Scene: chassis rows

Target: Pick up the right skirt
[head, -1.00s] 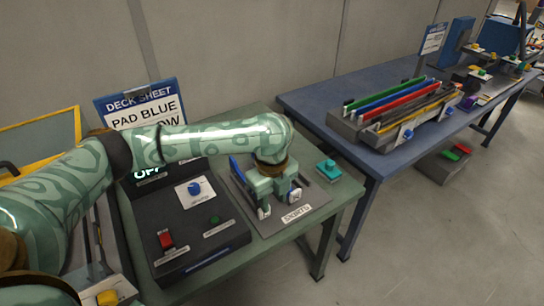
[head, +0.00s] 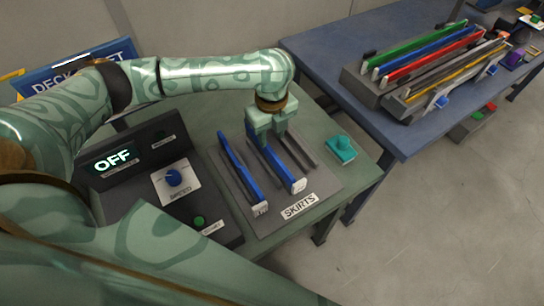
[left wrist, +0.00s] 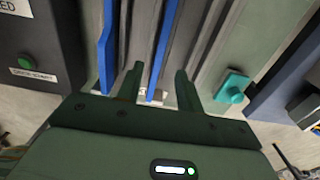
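The right skirt (head: 284,165) is a long blue bar with a white front end, standing on edge in the grey skirts rack (head: 262,222). A second blue skirt (head: 240,165) stands left of it. My left gripper (head: 272,135) is over the far part of the right skirt. In the left wrist view its two fingers (left wrist: 159,82) are apart, with the right skirt (left wrist: 160,55) between them and a gap on each side. The left skirt (left wrist: 106,55) lies outside the left finger. Finger contact is not visible. My right gripper is out of view.
A dark control box with an OFF display (head: 111,160), blue knob (head: 173,178) and green button (head: 199,221) stands left of the rack. A teal block (head: 341,148) sits to the right. A blue table (head: 330,55) carries a rack of coloured bars.

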